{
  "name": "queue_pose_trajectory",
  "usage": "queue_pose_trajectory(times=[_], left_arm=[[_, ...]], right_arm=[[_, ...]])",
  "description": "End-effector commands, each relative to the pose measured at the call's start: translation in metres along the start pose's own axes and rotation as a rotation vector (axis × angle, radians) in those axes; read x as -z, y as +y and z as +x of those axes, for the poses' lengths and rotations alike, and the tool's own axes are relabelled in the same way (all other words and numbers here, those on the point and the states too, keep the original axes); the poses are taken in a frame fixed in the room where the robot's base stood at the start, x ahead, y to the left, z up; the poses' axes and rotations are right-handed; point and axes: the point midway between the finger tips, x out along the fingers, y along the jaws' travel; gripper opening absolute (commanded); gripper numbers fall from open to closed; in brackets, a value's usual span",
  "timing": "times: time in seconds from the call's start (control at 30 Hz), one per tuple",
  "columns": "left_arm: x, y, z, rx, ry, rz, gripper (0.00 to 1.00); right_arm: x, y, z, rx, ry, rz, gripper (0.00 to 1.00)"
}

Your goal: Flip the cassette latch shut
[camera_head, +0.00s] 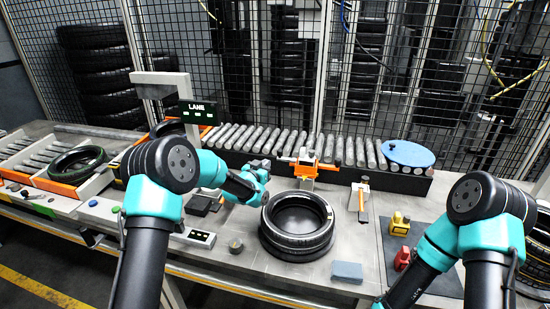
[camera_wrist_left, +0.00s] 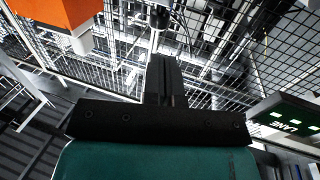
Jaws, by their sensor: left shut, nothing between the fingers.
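My left gripper (camera_wrist_left: 163,80) is shut and empty in the left wrist view, its dark fingers together. In the head view my left arm reaches in over the bench, and its wrist ends just left of an orange clamp-like bracket (camera_head: 306,170) at the roller conveyor's front edge. I cannot single out a cassette latch or tell its position. An orange and white part (camera_wrist_left: 62,14) shows at the upper left of the wrist view, apart from the fingers. My right arm is folded at the right; its gripper is out of the picture.
A black tyre (camera_head: 298,240) lies in front of the bracket. A roller conveyor (camera_head: 290,150) with a blue disc (camera_head: 408,153) runs behind. The LANE sign (camera_head: 198,111) stands at left. Yellow (camera_head: 400,223) and red (camera_head: 402,258) items and a blue-grey block (camera_head: 347,272) sit on the bench.

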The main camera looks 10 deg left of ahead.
Motion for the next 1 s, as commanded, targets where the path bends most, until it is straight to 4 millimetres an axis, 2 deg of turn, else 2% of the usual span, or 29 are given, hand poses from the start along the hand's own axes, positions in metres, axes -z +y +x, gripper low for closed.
queue_pose_trajectory(times=[0.3, 0.5, 0.7, 1.0], left_arm=[[-0.001, 0.001, 0.045, -0.001, 0.001, 0.001, 0.00], [0.000, 0.001, 0.065, -0.001, 0.000, 0.000, 0.00], [0.000, 0.001, 0.074, -0.001, 0.000, 0.001, 0.00], [0.000, 0.000, 0.074, -0.001, 0.000, 0.000, 0.00]], right_arm=[[0.000, 0.000, 0.000, 0.000, 0.000, 0.000, 0.43], [0.000, 0.000, 0.000, 0.000, 0.000, 0.000, 0.43], [0.000, 0.000, 0.000, 0.000, 0.000, 0.000, 0.43], [0.000, 0.000, 0.000, 0.000, 0.000, 0.000, 0.43]])
